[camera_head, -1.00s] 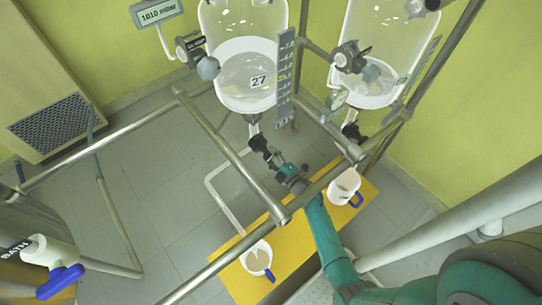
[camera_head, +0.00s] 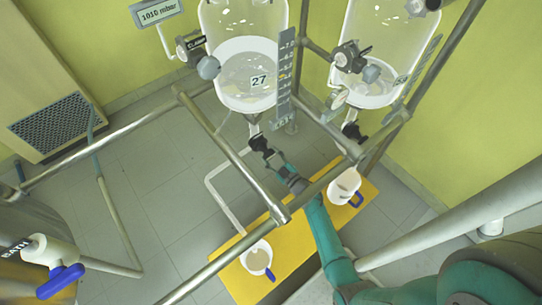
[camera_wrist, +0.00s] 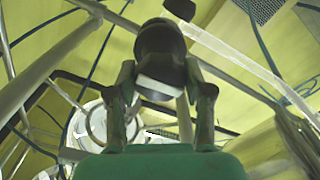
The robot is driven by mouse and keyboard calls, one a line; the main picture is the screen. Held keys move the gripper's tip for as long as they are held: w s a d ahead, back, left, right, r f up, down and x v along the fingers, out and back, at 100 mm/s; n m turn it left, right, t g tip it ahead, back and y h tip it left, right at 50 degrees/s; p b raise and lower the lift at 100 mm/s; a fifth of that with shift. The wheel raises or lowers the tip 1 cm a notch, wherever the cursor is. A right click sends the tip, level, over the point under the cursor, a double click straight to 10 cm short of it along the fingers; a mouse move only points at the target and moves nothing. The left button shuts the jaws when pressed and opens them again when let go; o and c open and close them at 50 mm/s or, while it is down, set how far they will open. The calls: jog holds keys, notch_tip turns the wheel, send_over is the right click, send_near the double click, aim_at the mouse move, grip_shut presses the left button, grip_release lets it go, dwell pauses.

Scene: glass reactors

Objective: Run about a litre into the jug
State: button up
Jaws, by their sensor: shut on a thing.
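A glass reactor marked 27 (camera_head: 243,70) hangs in the frame, with clear contents low in it and a graduated scale at its right side. Below its outlet is a black drain valve (camera_head: 257,143). My gripper (camera_head: 273,158) reaches up to it from below right. In the wrist view, my gripper's fingers (camera_wrist: 161,88) are shut on the black valve part (camera_wrist: 160,48). A white jug (camera_head: 257,258) with a blue handle stands on the yellow board, with something pale inside. A second white jug (camera_head: 344,186) with a blue handle stands farther right. Whether liquid is running is not visible.
A second glass reactor (camera_head: 372,60) hangs at the right with its own black valve (camera_head: 354,131). Metal frame rails (camera_head: 230,150) cross close to my arm. The yellow board (camera_head: 290,255) lies on the grey floor. A valve marked BATH (camera_head: 50,262) is at lower left.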

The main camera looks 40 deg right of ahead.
dwell(0.5)
jog(key=o, duration=1.2)
jog(key=shift+c, duration=0.2)
jog(key=s, duration=1.2)
